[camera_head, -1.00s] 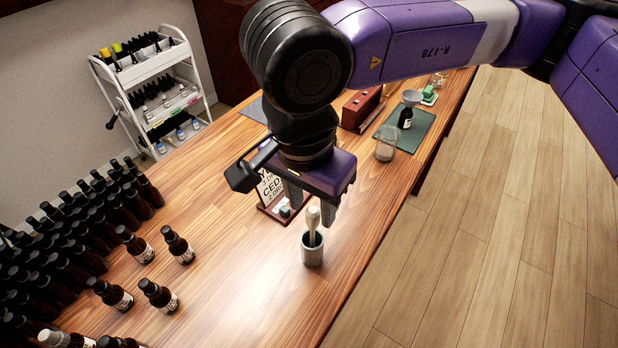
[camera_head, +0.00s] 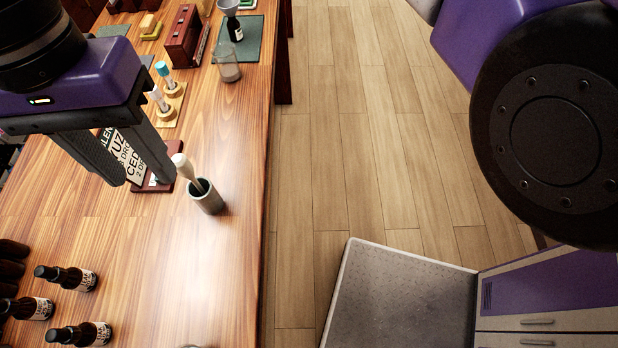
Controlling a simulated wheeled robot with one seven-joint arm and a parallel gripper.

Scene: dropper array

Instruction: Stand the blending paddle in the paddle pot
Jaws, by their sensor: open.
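The blending paddle (camera_head: 187,172), a pale wooden stick with a thicker rounded top, stands in the paddle pot (camera_head: 207,198). It leans against the rim, with its lower end hidden inside. The pot is a small grey-green cylinder upright on the wooden counter (camera_head: 165,260), near the counter's edge. My gripper (camera_head: 145,182) is open and empty, to the left of the paddle. Its two dark fingers point down and are apart from the paddle and the pot.
A recipe card stand (camera_head: 128,160) is behind the fingers. Vials in a wooden holder (camera_head: 165,95), a glass beaker (camera_head: 228,65) and a red-brown box (camera_head: 187,38) are farther back. The counter around the pot's front is clear.

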